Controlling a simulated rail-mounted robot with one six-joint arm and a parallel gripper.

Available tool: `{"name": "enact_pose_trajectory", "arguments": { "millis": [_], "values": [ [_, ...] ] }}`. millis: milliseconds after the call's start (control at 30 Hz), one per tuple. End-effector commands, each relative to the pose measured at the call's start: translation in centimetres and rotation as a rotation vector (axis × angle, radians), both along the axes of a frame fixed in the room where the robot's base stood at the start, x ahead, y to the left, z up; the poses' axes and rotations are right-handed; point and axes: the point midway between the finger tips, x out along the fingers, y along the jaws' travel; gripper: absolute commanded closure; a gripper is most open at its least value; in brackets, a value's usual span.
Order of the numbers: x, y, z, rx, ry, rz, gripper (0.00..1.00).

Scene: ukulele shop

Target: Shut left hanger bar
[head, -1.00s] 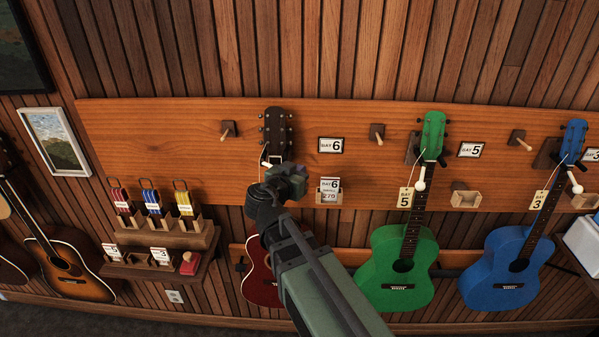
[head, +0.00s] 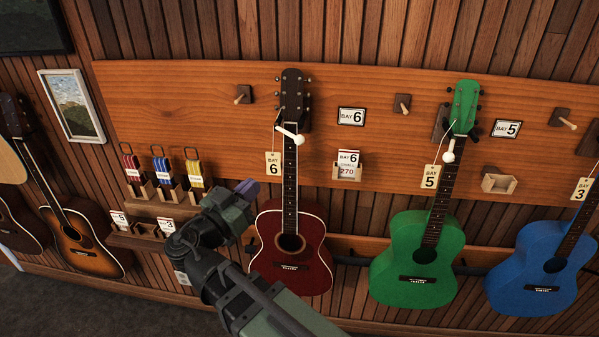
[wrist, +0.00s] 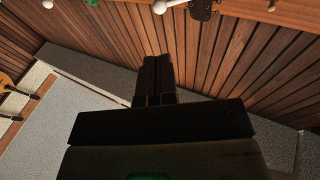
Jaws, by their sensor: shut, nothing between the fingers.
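The left hanger bar (head: 288,133) is a short white bar with a round knob. It slants across the front of the red guitar's neck, just below the headstock, in the head view. Whether its end touches the far side of the hanger, I cannot tell. The red guitar (head: 309,255) hangs upright from the dark hanger. My gripper (head: 247,189) is shut and empty, left of the red guitar's body and below the bar, apart from it. In the wrist view its two dark fingers (wrist: 157,80) lie together. A white knob (wrist: 160,6) shows at that view's top edge.
A green guitar (head: 415,255) with its own white-knobbed bar (head: 449,154) and a blue guitar (head: 540,265) hang to the right. A bay 6 tag (head: 273,165) hangs by the red neck. Small wall shelves (head: 160,208) stand close left of my gripper.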

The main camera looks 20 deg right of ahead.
Motion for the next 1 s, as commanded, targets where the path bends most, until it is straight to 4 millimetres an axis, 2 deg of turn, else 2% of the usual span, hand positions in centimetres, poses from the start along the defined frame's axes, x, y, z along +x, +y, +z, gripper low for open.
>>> {"name": "enact_pose_trajectory", "arguments": {
  "millis": [33, 267, 700, 833, 1000],
  "values": [
    [-0.2, -0.2, 0.6, 0.003, -0.009, -0.014, 1.00],
    [0.6, -1.4, 0.9, 0.006, -0.008, -0.015, 1.00],
    [6.0, -8.6, 2.8, 0.006, -0.005, -0.016, 1.00],
    [7.2, -10.3, 3.1, 0.007, -0.006, -0.015, 1.00],
    [8.0, -11.3, 3.2, 0.007, -0.006, -0.013, 1.00]
  ]
}}
